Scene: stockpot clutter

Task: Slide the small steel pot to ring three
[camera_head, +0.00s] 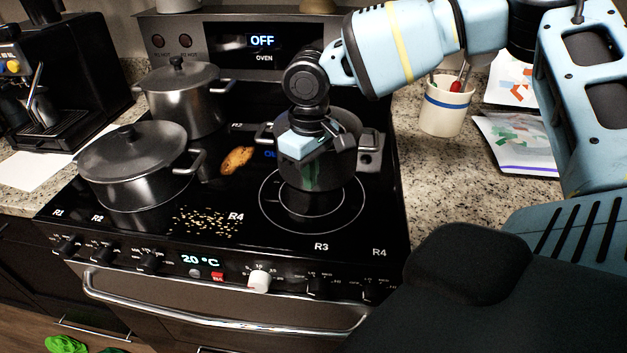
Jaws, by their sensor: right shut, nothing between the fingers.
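The small steel pot (345,176) is a dark, shiny pot with side handles on the right half of the black glass cooktop. It stands upright at the back part of the front right ring (355,205), which has the label R3 in front of it. My right gripper (318,153) is shut and empty. It points down at the pot's near side and hides part of its rim and wall. I cannot tell whether it touches the pot. A greenish patch on the pot's wall looks like a reflection. My left gripper is not in view.
A wide lidded pot (130,175) and a taller lidded pot (185,105) stand on the left burners. A brown food piece (237,160) and scattered grains (205,220) lie between them and the small pot. A utensil crock (446,106) stands on the right counter.

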